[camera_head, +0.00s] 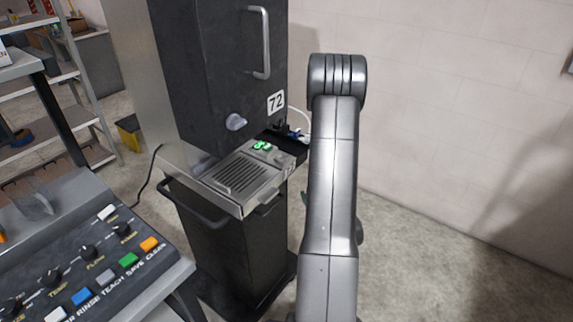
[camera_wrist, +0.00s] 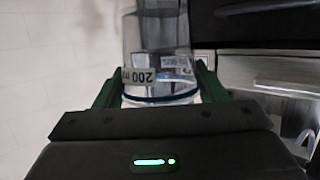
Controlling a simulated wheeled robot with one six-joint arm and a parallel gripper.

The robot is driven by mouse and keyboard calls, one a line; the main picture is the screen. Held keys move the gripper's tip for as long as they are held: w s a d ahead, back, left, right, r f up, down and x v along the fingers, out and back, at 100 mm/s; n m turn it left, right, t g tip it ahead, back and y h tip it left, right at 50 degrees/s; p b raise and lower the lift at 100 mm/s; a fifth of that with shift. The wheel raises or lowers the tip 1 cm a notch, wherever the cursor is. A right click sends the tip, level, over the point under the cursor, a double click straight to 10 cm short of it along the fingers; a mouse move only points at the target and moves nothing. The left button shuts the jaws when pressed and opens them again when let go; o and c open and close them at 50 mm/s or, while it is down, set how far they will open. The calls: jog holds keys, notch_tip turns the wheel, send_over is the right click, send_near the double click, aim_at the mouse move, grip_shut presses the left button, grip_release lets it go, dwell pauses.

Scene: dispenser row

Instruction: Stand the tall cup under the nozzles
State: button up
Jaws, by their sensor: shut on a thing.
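In the wrist view my gripper (camera_wrist: 158,84) has its two green fingers on either side of a clear, tall cup (camera_wrist: 160,38). The jaws are shut on it. The cup carries a "200 ml" label that appears upside down and a dark blue line near the gripper. In the head view my arm hides the gripper and the cup. The dispenser (camera_head: 215,75) is a dark cabinet marked 72, with a grey knob on its front. Below it is a grilled metal tray (camera_head: 262,193). I cannot make out the nozzles.
A control panel (camera_head: 90,255) with knobs and coloured buttons stands at the lower left. Metal shelves (camera_head: 85,75) are behind it. The floor at right, before the pale wall, is clear.

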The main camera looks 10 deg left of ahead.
jog(key=s+a+r+n+g+y+p, duration=0.3)
jog(key=s+a+r+n+g, duration=0.15)
jog(key=r, duration=0.25)
jog(key=s+a+r+n+g+y+p, duration=0.2)
jog(key=s+a+r+n+g+y, duration=0.15)
jog(key=s+r, duration=0.35)
jog(key=w+a, duration=0.2)
jog(key=a, duration=0.3)
jog(key=w+a, duration=0.3)
jog(key=a, duration=0.2)
jog(key=w+a, duration=0.3)
jog(key=a, duration=0.2)
jog(key=shift+a+f, duration=0.25)
jog(key=shift+a, duration=0.1)
jog(key=shift+w+a+f+t+b, duration=0.15)
jog(key=shift+f+t+b, duration=0.25)
jog(key=shift+f+b, duration=0.3)
jog(key=shift+f, duration=0.35)
jog(key=shift+f+b, duration=0.6)
jog(key=shift+b, duration=0.35)
jog(key=o, duration=1.1)
